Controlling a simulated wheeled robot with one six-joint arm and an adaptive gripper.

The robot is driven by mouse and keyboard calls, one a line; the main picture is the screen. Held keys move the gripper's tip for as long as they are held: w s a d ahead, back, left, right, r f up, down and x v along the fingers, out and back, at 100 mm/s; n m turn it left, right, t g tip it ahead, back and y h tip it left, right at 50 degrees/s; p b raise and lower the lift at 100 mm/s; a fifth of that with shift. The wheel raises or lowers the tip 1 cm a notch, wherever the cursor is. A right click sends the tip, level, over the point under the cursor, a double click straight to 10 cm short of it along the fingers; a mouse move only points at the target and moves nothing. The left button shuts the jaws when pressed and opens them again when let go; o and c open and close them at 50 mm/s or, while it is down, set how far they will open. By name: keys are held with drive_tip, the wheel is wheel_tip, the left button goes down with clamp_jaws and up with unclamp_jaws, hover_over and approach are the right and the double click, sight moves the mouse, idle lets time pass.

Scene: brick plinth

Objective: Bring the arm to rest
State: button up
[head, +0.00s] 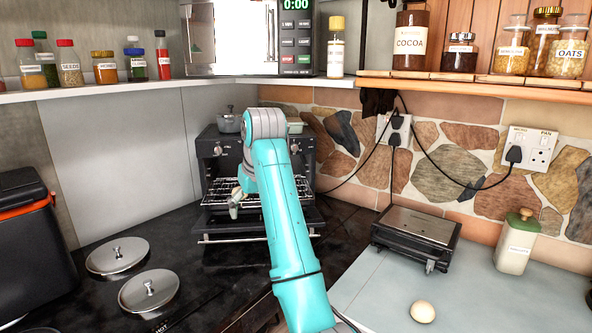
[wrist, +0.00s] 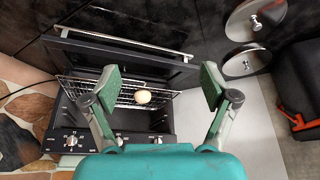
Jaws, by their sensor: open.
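My gripper (wrist: 160,86) is open in the wrist view, its two green-padded fingers spread wide apart with nothing between the pads. In the head view my teal arm reaches forward to the small black oven, and the gripper (head: 236,206) is mostly hidden behind the arm. The oven (head: 215,150) has its door (head: 218,230) folded down and its wire rack (wrist: 85,92) showing. A pale round thing like an egg or bun (wrist: 143,97) lies on the rack, a little beyond the gripper in the wrist view.
Two metal lids (head: 118,255) lie on the dark counter at left, beside a black bin-like box (head: 30,240). A flat black appliance (head: 415,232), a green-capped bottle (head: 514,245) and an egg (head: 423,311) stand on the right counter. A shelf (head: 480,88) with jars runs above.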

drive_tip(key=s+d+f+m+t, duration=0.1)
drive_tip(key=d+f, duration=0.2)
drive_tip(key=f, duration=1.1)
drive_tip(key=d+f+t, duration=0.1)
drive_tip(key=d+f, duration=0.3)
drive_tip(key=f, duration=1)
drive_tip(key=s+d+f+m+t, duration=0.1)
drive_tip(key=s+d+f+t, duration=0.1)
drive_tip(key=s+d+f, duration=0.55)
drive_tip(key=s+d+f+m+t, duration=0.1)
drive_tip(key=s+d+f, duration=0.2)
drive_tip(key=s+f, duration=0.8)
drive_tip(key=s+d+f+m+t+h, duration=0.15)
drive_tip(key=s+d, duration=0.25)
drive_tip(key=s, duration=0.8)
drive_tip(key=s+d+f+t, duration=0.15)
drive_tip(key=s+d, duration=0.25)
drive_tip(key=s, duration=0.7)
drive_tip(key=s+d+r+m+t, duration=0.1)
drive_tip(key=s+d+r+t, duration=0.1)
drive_tip(key=s+r, duration=1.7)
drive_tip(key=shift+s+d+t+h, duration=0.45)
drive_tip(key=shift+s+d, duration=0.25)
drive_tip(key=shift+s, duration=0.1)
